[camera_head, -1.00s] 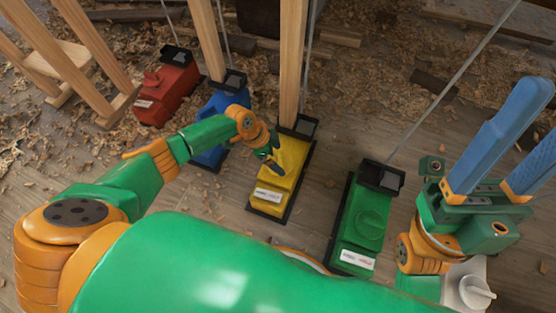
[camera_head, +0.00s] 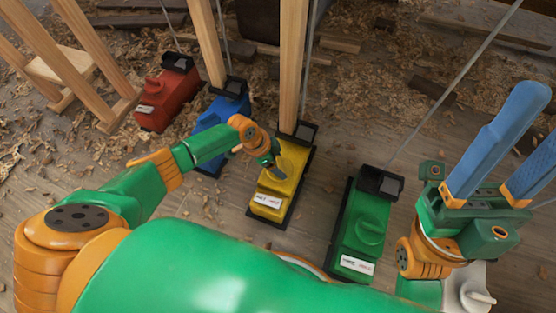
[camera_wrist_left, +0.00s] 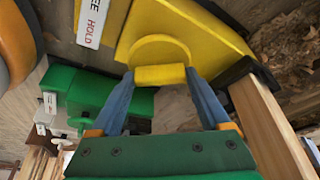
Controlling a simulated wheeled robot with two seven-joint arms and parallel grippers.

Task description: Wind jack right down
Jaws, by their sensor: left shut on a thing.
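A yellow box (camera_head: 287,190) with a white label and a dark socket at its far end stands on the floor in the head view. My left gripper (camera_head: 274,164) reaches down onto its top. In the left wrist view, the two blue fingers of my left gripper (camera_wrist_left: 160,80) are shut on the raised yellow knob (camera_wrist_left: 160,75) of this box. The label (camera_wrist_left: 93,22) beside it reads HOLD in part. My right gripper (camera_head: 538,125) is at the right, its blue fingers apart and empty. No thing is marked clearly as the jack.
Red (camera_head: 165,100), blue (camera_head: 216,122) and green (camera_head: 360,230) boxes stand in the same row. A white box (camera_head: 470,285) lies beyond my right wrist. Wooden posts (camera_head: 291,65) and thin rods rise by the boxes. Shavings and wood offcuts (camera_head: 432,88) litter the floor.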

